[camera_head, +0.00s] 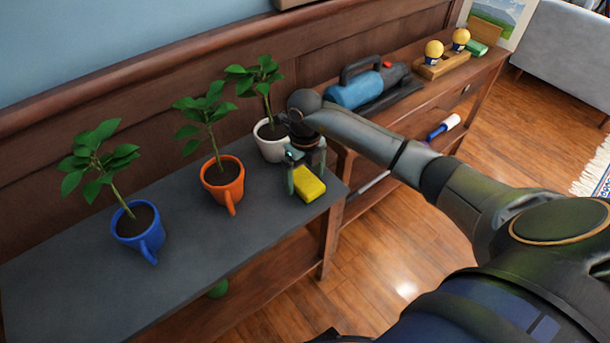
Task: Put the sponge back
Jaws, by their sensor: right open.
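A yellow sponge (309,184) is at the right end of the grey top (205,249) of the near bookcase, close to its front corner. My right gripper (306,173) reaches in from the right and points down at the sponge. Its fingers are open, one at the left side of the sponge and one at its right side behind. I cannot tell whether they touch it. My left gripper is not in view.
A white pot (272,147) with a plant stands right behind my right gripper. An orange pot (223,184) and a blue pot (139,233) stand further left. The second bookcase holds a blue handheld vacuum (355,91), yellow-topped figures on a wooden block (443,66) and a green block (476,47).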

